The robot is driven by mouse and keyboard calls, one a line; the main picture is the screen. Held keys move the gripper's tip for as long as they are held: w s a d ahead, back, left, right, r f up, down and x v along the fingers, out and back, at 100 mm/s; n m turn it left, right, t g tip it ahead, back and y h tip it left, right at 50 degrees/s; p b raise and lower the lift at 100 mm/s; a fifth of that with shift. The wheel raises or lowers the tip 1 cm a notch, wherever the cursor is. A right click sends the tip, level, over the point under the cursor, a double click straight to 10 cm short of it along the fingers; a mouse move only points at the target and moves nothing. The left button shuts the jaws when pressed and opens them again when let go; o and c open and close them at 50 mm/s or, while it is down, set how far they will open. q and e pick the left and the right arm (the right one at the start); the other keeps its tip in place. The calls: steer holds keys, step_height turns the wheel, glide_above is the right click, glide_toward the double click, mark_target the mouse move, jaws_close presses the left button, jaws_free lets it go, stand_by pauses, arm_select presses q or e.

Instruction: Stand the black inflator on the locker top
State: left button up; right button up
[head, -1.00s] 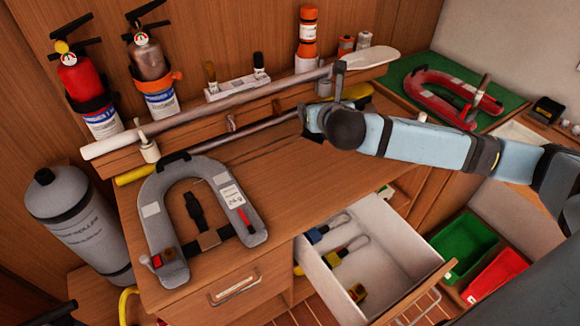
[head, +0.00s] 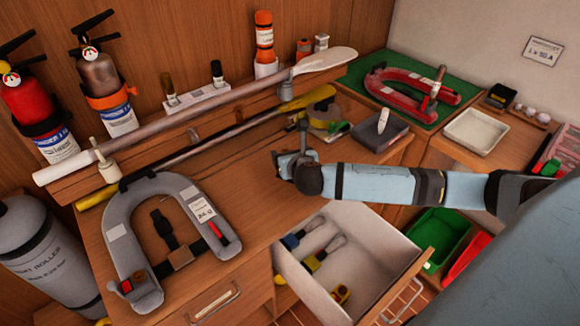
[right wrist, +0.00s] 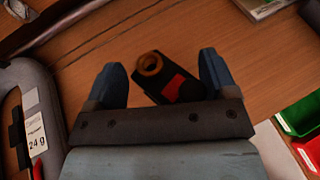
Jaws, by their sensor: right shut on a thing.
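My right gripper (head: 288,165) is over the right part of the wooden locker top (head: 245,195), behind the open drawer. In the right wrist view, the black inflator (right wrist: 176,84) is between the blue fingers of the gripper (right wrist: 162,80). It has a copper-coloured ring at one end and a red patch, and looks tilted in the picture. The gripper is shut on it. In the head view the inflator is mostly hidden by the gripper. I cannot tell whether it touches the wood. My left gripper is not in view.
A grey lifejacket (head: 118,232) lies on the left of the locker top. A paddle (head: 205,108) lies along the back ledge. An open white drawer (head: 375,258) juts out in front. Bare wood lies between the lifejacket and my right gripper.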

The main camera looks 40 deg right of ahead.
steer(key=shift+f, duration=2.2)
steer(key=o, duration=0.9)
steer(key=shift+f, duration=0.1)
steer(key=shift+o, duration=0.2)
steer(key=shift+s, duration=0.1)
steer(key=v, duration=1.2)
